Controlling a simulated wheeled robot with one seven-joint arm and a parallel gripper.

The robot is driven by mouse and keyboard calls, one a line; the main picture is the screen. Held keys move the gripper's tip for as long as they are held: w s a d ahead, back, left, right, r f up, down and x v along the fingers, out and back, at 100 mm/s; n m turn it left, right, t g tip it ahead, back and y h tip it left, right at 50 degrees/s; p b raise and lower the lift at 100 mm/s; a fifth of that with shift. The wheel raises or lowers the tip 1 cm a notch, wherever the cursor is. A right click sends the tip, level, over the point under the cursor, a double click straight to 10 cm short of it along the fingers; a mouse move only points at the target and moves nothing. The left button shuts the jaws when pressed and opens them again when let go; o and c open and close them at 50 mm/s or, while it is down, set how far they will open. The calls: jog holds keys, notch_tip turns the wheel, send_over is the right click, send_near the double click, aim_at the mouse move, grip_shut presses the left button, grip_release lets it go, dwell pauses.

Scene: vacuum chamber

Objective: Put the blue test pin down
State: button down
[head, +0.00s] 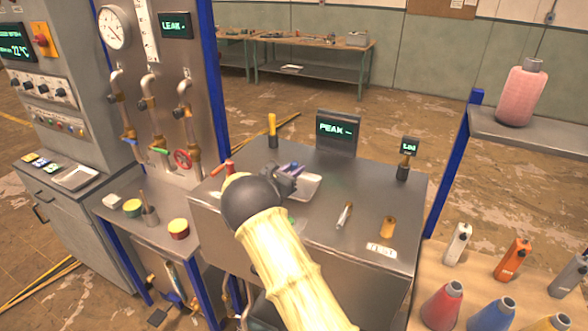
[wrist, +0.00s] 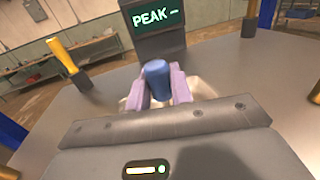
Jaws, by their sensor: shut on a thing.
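My gripper (head: 291,172) is over the metal table, left of its middle in the head view. In the wrist view my gripper (wrist: 158,88) is shut on the blue test pin (wrist: 157,72), with a pale purple finger on each side of it. The pin's blue top stands up between the fingers; its lower part is hidden. In the head view the pin is too small to tell from the fingertips. I cannot tell whether the pin touches anything.
A PEAK display (head: 337,131) stands at the table's back, with a yellow-topped post (head: 272,130) to its left and a small display post (head: 404,160) to its right. The right-middle tabletop is clear.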

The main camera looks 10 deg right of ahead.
jog(key=c, duration=1.2)
grip_release()
jog(key=shift+f, duration=0.15)
jog(key=shift+c, duration=0.2)
jog(key=shift+r, duration=0.25)
jog(key=b+v, duration=0.4)
jog(key=v, duration=0.8)
jog(key=shift+f, duration=0.1)
